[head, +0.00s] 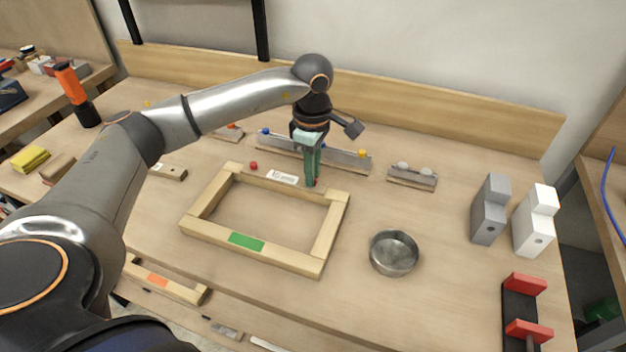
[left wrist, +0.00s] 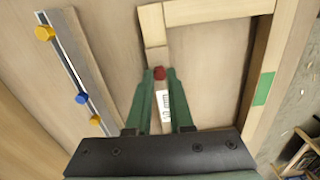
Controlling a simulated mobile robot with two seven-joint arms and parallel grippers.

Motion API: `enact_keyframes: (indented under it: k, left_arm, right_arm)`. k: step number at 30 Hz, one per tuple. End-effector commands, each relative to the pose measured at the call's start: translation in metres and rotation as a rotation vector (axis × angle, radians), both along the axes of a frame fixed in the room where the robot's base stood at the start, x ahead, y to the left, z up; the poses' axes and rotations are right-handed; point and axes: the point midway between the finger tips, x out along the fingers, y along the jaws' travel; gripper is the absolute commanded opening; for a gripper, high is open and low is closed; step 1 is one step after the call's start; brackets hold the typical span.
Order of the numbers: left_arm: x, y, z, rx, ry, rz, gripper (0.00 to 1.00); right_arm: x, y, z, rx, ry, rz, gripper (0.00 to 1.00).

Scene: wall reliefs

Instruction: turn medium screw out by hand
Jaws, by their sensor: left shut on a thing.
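A wooden frame (head: 335,225) with a green patch lies flat on the bench. Its back rail carries a white label (head: 284,177) and two red screw heads, one at the left (head: 253,166) and one at the right (head: 314,183). My left gripper (head: 312,182) points down with its green fingers at the right-hand red screw head, shut on it. In the left wrist view the red screw head (left wrist: 160,73) sits between the fingertips (left wrist: 160,76). The screw's shaft is hidden, so I cannot tell how deep it sits. My right gripper is not in view.
A metal bar (head: 335,156) with blue and yellow knobs lies behind the frame. A round metal bowl (head: 394,253) stands right of it. Grey (head: 489,210) and white (head: 536,220) blocks and a red-and-black clamp (head: 522,310) are farther right. Bench between frame and bowl is clear.

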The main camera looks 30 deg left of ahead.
Motion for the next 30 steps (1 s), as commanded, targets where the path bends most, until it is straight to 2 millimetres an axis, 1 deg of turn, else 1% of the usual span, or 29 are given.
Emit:
enact_keyframes:
  k: [1, 4, 15, 17, 24, 27, 30]
  left_arm:
    - [-0.001, 0.0, 0.0, -0.001, 0.003, 0.046, 0.0]
    - [-0.001, 0.0, 0.0, -0.001, 0.003, 0.111, 0.0]
    - [-0.001, 0.0, 0.0, -0.001, 0.003, 0.15, 0.0]
    - [-0.001, 0.0, 0.0, -0.001, 0.003, 0.2, 0.0]
    - [-0.001, 0.0, 0.001, 0.001, 0.003, 0.497, 0.0]
    - [-0.001, 0.0, 0.0, 0.001, 0.003, 0.562, 0.0]
    - [-0.001, 0.0, -0.001, 0.0, 0.003, 0.58, 0.0]
  right_arm:
    - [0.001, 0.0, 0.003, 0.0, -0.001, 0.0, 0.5]
    - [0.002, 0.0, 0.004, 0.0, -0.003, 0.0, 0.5]
    - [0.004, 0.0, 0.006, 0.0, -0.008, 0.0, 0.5]
    - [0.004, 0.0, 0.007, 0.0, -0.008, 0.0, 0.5]
    - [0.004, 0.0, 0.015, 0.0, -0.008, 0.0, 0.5]
    - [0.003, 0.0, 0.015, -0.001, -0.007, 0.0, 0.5]
    - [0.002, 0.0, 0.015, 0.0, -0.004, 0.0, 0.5]
